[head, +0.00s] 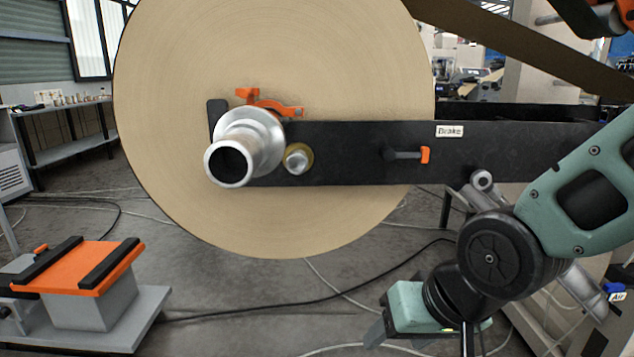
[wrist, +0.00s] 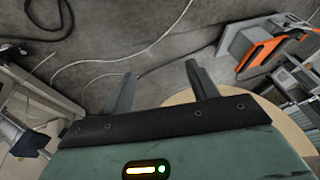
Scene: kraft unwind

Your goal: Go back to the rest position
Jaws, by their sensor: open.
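My gripper (wrist: 161,92) shows in the wrist view with its two dark fingers spread apart and nothing between them. Beyond the fingers is the grey floor. In the head view my gripper (head: 377,333) hangs low at the lower right, below the black arm of the unwind stand, apart from it. Its fingertips are partly cut off or hard to make out there. My green arm comes in from the right edge.
A big kraft paper roll (head: 330,60) sits on a metal shaft (head: 245,145) by a black stand arm (head: 350,150) with an orange-handled brake lever (head: 410,155). An orange-topped stand (head: 90,265) is at lower left. Cables (head: 330,283) cross the floor.

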